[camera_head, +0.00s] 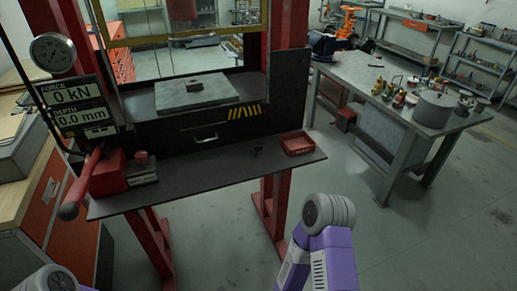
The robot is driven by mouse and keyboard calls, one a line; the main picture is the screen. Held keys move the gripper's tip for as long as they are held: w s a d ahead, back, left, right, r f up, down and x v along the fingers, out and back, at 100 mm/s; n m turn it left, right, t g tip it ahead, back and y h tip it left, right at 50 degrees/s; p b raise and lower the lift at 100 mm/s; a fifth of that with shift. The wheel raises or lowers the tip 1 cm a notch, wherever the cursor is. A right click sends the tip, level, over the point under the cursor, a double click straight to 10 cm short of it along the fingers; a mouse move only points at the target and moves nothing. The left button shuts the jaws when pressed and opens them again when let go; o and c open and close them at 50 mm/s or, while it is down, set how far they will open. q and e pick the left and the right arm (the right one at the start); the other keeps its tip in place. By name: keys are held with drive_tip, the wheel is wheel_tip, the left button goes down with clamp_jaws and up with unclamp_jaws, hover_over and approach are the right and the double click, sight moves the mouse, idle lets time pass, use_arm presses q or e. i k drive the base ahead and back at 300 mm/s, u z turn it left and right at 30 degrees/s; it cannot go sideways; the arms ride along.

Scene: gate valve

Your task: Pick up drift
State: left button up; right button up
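A small dark upright piece (258,151), which looks like the drift, stands on the press's dark front shelf (215,172). It is left of a small red tray (297,145). It is too small to make out its exact shape. Only purple and grey links of my arms show at the bottom edge, one at the left corner and one right of centre. Neither gripper is in view, and nothing touches the dark piece.
The red-framed press carries a grey plate with a small block (193,84), a gauge (52,53), a display reading 0 kN and 0.0 mm (80,104), and a red lever (75,198). A workbench (390,110) with a pot (434,108) stands right. Floor between is clear.

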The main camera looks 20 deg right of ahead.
sight(258, 145)
drive_tip(key=k, duration=0.55)
drive_tip(key=z, duration=0.55)
drive_tip(key=i, duration=1.45)
drive_tip(key=u, duration=0.5)
